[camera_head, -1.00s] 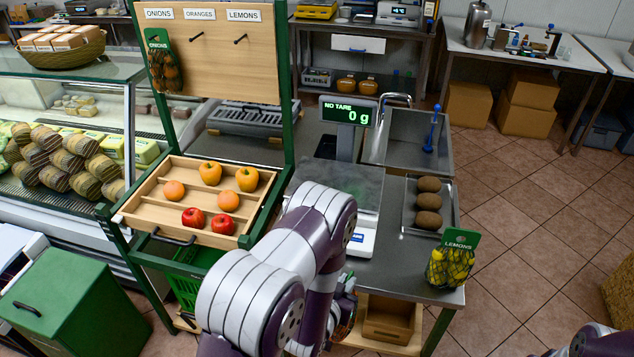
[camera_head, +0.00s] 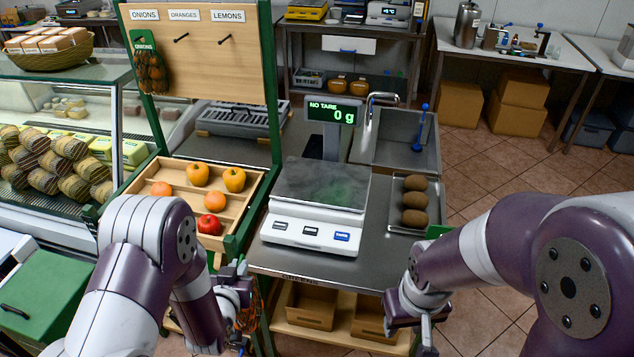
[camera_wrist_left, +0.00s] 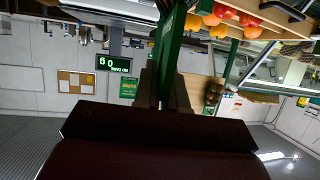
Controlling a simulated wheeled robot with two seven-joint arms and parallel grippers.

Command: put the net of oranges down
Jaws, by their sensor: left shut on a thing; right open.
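My left gripper (camera_head: 238,316) is low in front of the counter, beside the stand's green post, and is shut on the net of oranges. Only a bit of orange mesh (camera_head: 252,316) shows beyond the gripper; my wrist hides the rest.
The scale (camera_head: 318,195) stands bare and reads 0 g. The onion net (camera_head: 150,72) hangs on the board (camera_head: 200,60); the oranges and lemons hooks are empty. A fruit tray (camera_head: 262,172) is left of the scale, a kiwi tray (camera_head: 397,211) right of it.

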